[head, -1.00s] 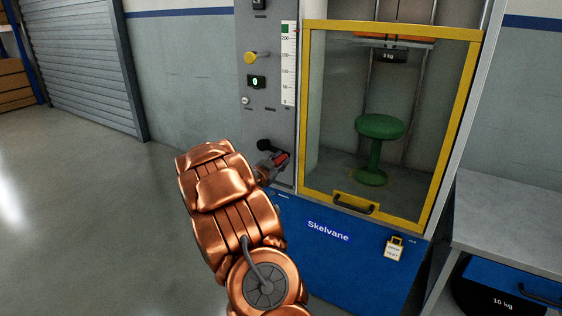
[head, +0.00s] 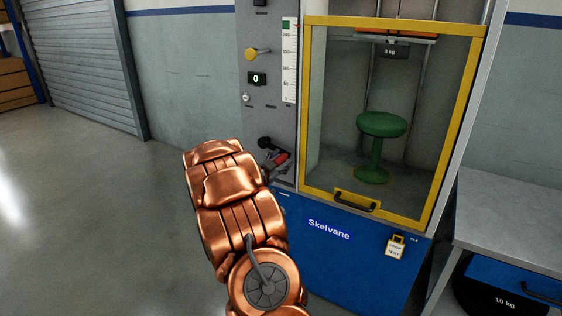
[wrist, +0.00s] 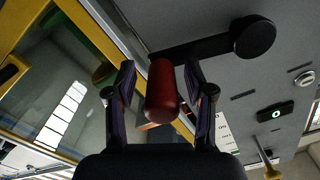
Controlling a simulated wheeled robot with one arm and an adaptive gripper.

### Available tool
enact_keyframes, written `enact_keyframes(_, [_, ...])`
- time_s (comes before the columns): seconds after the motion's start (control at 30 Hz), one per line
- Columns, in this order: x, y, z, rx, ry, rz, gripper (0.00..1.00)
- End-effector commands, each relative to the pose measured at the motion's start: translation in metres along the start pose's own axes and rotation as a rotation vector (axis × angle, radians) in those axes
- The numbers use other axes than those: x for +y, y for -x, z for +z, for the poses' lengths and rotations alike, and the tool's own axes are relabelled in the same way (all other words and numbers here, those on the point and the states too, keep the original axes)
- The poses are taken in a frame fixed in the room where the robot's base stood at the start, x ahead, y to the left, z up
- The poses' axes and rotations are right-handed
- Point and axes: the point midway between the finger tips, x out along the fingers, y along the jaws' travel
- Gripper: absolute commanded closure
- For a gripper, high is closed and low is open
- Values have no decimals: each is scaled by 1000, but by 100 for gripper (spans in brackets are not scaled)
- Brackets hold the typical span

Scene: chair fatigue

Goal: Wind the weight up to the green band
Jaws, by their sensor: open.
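The crank has a red handle (wrist: 162,92) on a black arm, with a dark hub (wrist: 253,37) on the grey panel. In the wrist view my gripper (wrist: 160,78) is open, one finger on each side of the red handle, with small gaps showing. In the head view my arm partly hides the gripper at the crank (head: 264,143). The dark 3 kg weight (head: 395,50) hangs beneath an orange carriage (head: 385,35) high in the cabinet. The white scale (head: 289,75) has a green band (head: 288,25) near its top.
A green stool (head: 378,125) stands behind the yellow-framed guard door (head: 309,110), which appears shut. A grey bench (head: 510,215) stands at right. The floor at left is clear.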

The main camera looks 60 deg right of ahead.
Motion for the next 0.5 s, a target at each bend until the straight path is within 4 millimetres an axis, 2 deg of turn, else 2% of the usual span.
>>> enact_keyframes(0.27, [-1, 5, 0, 0, 0, -1, 47])
enact_keyframes(0.5, [-2, 35, -1, 1, -1, -3, 47])
